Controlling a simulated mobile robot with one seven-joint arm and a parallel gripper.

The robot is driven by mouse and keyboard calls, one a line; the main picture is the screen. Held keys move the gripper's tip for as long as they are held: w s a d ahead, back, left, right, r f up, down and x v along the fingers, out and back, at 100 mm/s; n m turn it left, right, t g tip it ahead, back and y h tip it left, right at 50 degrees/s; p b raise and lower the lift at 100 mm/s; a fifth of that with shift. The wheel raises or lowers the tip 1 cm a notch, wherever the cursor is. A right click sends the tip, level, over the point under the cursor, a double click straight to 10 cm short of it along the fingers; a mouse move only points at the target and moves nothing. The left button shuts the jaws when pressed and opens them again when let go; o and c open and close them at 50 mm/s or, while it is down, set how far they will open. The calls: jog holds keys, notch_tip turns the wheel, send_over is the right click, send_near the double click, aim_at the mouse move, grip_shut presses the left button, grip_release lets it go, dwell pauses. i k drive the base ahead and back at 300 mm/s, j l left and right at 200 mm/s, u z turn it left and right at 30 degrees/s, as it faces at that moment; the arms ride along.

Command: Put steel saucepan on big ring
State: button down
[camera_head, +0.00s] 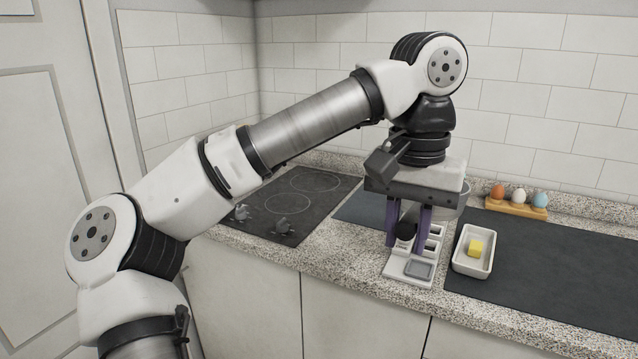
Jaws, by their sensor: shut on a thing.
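The steel saucepan (456,205) is mostly hidden behind my gripper (407,234); part of its shiny side shows to the right of the gripper. My gripper points down, and its purple fingers are shut on the saucepan's dark handle (405,230). The pan is over the counter to the right of the black hob; I cannot tell whether its base touches anything. The hob (257,228) shows two thin ring outlines, a rear ring (316,179) and a front ring (291,206), both bare. I cannot tell surely which is bigger.
A pale compartment tray (397,270) lies below my gripper. A wooden egg holder (515,208) is by the wall.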

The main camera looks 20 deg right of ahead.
aim_at(304, 190)
jog(key=i, duration=2)
jog(key=k+j, duration=0.2)
